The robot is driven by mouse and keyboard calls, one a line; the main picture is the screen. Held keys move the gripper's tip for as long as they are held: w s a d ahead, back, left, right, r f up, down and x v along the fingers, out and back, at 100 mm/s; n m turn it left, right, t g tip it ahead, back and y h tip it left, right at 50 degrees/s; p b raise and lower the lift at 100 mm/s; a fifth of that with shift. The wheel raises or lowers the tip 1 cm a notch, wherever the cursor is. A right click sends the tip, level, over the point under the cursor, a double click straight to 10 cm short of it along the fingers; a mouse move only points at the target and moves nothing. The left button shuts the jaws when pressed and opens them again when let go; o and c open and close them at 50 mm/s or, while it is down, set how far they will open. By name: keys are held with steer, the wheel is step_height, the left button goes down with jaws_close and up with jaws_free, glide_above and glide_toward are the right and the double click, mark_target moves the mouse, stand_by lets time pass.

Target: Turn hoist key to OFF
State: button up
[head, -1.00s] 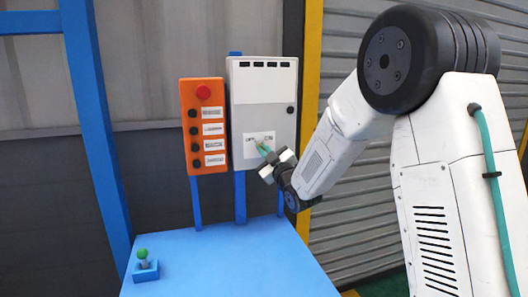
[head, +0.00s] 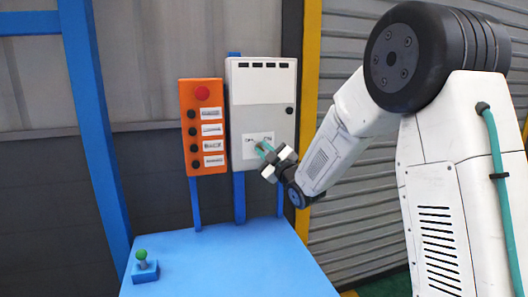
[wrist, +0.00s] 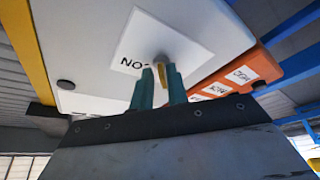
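The hoist key (wrist: 163,74) shows in the wrist view as a small yellowish piece at a pale round boss on a white label plate (wrist: 180,45). The plate's ON lettering reads upside down beside my left finger; the OFF side is hidden there. My gripper (wrist: 159,82) has its two teal fingers close together on either side of the key and appears shut on it. In the head view my gripper (head: 262,150) is at the label plate (head: 249,140) low on the pale control box (head: 262,95). The key itself is hidden there, and its exact angle is unclear.
An orange button box (head: 203,125) with a red button (head: 202,93) stands close left of the control box. A green-topped joystick (head: 143,262) sits on the blue table (head: 225,262). A yellow post (head: 308,100) is to the right. The table's middle is clear.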

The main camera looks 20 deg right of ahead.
steer(key=shift+a+f, duration=0.1)
steer(key=shift+a, duration=0.05)
steer(key=v, duration=0.7)
steer(key=shift+s, duration=0.3)
steer(key=shift+f, duration=0.2)
